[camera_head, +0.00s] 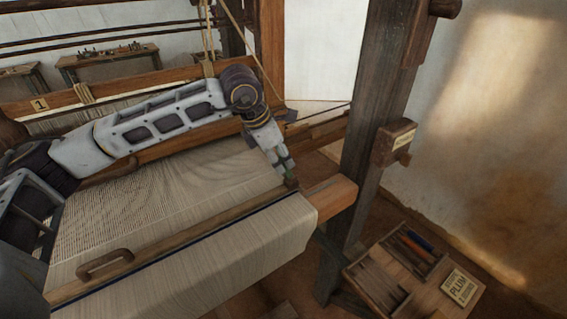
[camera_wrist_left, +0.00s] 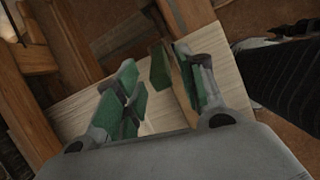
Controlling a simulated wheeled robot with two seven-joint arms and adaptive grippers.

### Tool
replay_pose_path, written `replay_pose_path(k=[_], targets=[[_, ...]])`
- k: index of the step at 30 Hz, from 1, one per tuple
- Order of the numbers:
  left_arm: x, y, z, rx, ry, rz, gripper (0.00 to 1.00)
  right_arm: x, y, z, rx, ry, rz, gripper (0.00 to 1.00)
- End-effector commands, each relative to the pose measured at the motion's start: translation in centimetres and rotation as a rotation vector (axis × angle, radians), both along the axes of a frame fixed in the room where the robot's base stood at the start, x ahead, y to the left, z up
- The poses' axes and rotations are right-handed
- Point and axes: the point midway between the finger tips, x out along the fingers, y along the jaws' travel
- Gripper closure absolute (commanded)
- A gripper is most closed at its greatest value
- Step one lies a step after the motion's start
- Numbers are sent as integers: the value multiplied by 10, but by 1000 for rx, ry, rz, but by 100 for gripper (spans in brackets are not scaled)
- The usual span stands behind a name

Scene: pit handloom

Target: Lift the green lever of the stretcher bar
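The stretcher bar (camera_head: 195,232) is a long wooden strip with a dark blue line along it, lying across the pale cloth (camera_head: 150,205). My left gripper (camera_head: 287,172) points down at the bar's right end, near the cloth's right edge. In the left wrist view my left gripper (camera_wrist_left: 160,90) has its green-padded fingers spread apart. A small green piece, which looks like the green lever (camera_wrist_left: 158,66), shows in the gap between them; whether a finger touches it I cannot tell. In the head view the lever is mostly hidden by the gripper. My right gripper is not in view.
A thick wooden post (camera_head: 372,120) stands right of the cloth, with a beam end (camera_head: 333,195) beside it. A wooden handle (camera_head: 105,263) sits near the bar's left end. A tool tray (camera_head: 385,285) with a lettered card (camera_head: 462,287) is at lower right.

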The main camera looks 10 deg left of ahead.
Motion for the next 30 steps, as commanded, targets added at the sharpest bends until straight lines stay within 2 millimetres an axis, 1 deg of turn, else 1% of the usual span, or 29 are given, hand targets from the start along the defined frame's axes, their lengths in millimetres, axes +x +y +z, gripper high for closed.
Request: replay_pose_path(k=[3,9,14,21,22,23,30], targets=[[4,-4,-12,0,1,0,61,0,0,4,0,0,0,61],[8,-8,-28,0,2,1,61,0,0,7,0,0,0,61],[10,-9,-33,1,1,0,61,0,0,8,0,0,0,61],[10,-9,-33,0,0,0,61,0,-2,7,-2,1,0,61],[10,-9,-33,0,0,0,62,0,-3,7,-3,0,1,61],[10,-9,-33,0,0,0,66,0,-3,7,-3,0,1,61],[10,-9,-33,0,0,0,97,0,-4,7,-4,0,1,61]])
